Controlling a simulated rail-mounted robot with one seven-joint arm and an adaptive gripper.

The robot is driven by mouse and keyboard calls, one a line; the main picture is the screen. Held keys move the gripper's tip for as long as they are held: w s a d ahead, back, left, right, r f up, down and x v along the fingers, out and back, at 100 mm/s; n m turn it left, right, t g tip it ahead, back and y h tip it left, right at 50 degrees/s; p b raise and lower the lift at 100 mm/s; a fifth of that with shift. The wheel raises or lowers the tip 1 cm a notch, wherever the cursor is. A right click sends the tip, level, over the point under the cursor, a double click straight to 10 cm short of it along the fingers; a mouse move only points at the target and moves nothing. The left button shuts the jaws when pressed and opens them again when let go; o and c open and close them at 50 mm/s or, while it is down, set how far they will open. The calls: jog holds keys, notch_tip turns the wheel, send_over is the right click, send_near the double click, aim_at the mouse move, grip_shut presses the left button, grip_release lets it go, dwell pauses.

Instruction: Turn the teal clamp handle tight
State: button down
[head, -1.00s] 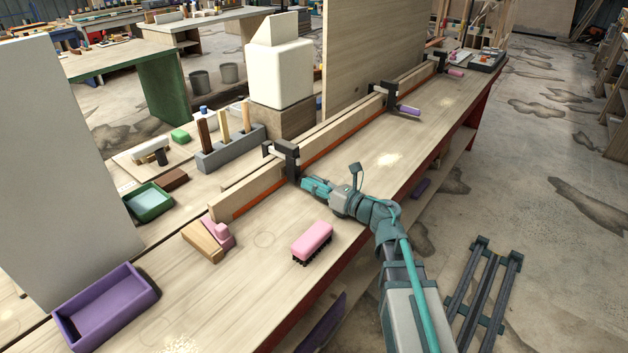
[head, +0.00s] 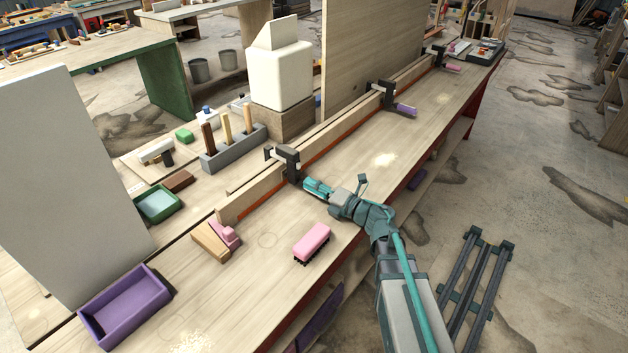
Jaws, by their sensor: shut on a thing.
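A dark clamp (head: 287,162) grips the long wooden stringer (head: 250,197) at its nearest clamping spot. Its teal handle (head: 312,184) points out to the right over the bench. My gripper (head: 321,189) is at the handle, coming from the lower right, and is shut on it. The gripper and the handle are both teal, so where one ends and the other begins is hard to see. Two more clamps stand farther along the stringer, one with a purple handle (head: 405,110) and one with a pink handle (head: 452,69).
A pink brush (head: 312,243) lies on the bench in front of my gripper. A purple tray (head: 127,302), a wooden block with a pink piece (head: 212,241) and a green bin (head: 158,203) are to the left. The bench surface (head: 385,160) beyond my gripper is clear.

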jog(key=m+p, duration=0.3)
jog(key=m, duration=0.1)
jog(key=shift+r, duration=0.1)
jog(key=shift+m+p, duration=0.85)
jog(key=shift+m, duration=0.35)
jog(key=shift+f, duration=0.2)
jog(key=c, duration=0.9)
grip_release()
jog(key=shift+o, duration=0.2)
jog(key=v, duration=1.2)
